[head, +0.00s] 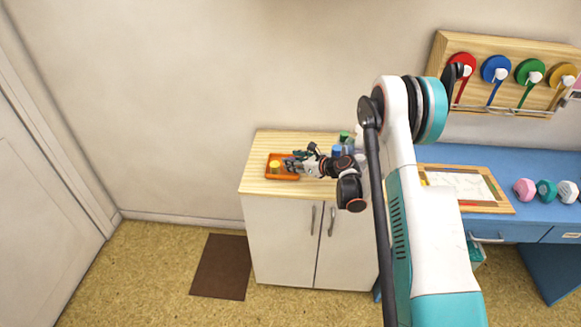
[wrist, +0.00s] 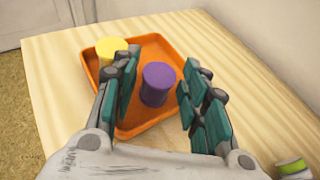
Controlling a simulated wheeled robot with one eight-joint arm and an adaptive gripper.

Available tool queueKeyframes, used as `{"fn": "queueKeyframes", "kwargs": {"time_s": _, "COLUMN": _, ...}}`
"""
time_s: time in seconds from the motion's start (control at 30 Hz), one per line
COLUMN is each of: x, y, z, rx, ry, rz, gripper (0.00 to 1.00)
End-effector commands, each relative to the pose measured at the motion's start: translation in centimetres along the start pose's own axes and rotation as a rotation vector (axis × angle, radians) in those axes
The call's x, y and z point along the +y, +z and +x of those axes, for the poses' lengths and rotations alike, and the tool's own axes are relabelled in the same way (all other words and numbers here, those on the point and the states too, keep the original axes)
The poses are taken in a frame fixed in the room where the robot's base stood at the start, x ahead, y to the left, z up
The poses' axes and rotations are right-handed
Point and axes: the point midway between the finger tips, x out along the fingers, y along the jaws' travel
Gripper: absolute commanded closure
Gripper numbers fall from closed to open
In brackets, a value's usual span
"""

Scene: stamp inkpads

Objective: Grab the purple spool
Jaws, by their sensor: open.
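The purple spool (wrist: 157,84) stands upright in an orange tray (wrist: 176,55), seen in the wrist view. A yellow spool (wrist: 109,49) stands in the same tray, up and left of it. My gripper (wrist: 158,81) is open, with one finger on each side of the purple spool and visible gaps to both. I cannot tell how far its fingertips are above the tray. In the head view my gripper (head: 291,164) is over the orange tray (head: 271,173) on the wooden cabinet top. There the yellow spool (head: 275,164) shows, and the purple spool is mostly hidden by the gripper.
A green-and-white item (wrist: 293,168) stands at the lower right in the wrist view. Blue (head: 337,151) and green (head: 344,135) items stand right of my gripper on the cabinet (head: 262,147). A blue desk (head: 470,153) adjoins on the right. Bare wood surrounds the tray.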

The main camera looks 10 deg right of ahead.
Motion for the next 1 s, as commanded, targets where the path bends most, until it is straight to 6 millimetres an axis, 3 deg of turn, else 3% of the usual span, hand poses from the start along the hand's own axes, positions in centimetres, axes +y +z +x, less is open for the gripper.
{"fn": "queueKeyframes", "kwargs": {"time_s": 0.2, "x": 0.0, "y": 0.0, "z": 0.1, "rx": 0.000, "ry": 0.000, "rz": 0.000, "gripper": 0.59}}
{"fn": "queueKeyframes", "kwargs": {"time_s": 0.33, "x": 0.0, "y": 0.0, "z": 0.1, "rx": 0.000, "ry": 0.000, "rz": 0.000, "gripper": 0.86}}
{"fn": "queueKeyframes", "kwargs": {"time_s": 0.77, "x": 0.0, "y": 0.3, "z": 0.0, "rx": 0.000, "ry": 0.000, "rz": -0.001, "gripper": 0.86}}
{"fn": "queueKeyframes", "kwargs": {"time_s": 1.0, "x": 0.0, "y": 2.7, "z": -1.1, "rx": 0.000, "ry": 0.000, "rz": 0.000, "gripper": 0.86}}
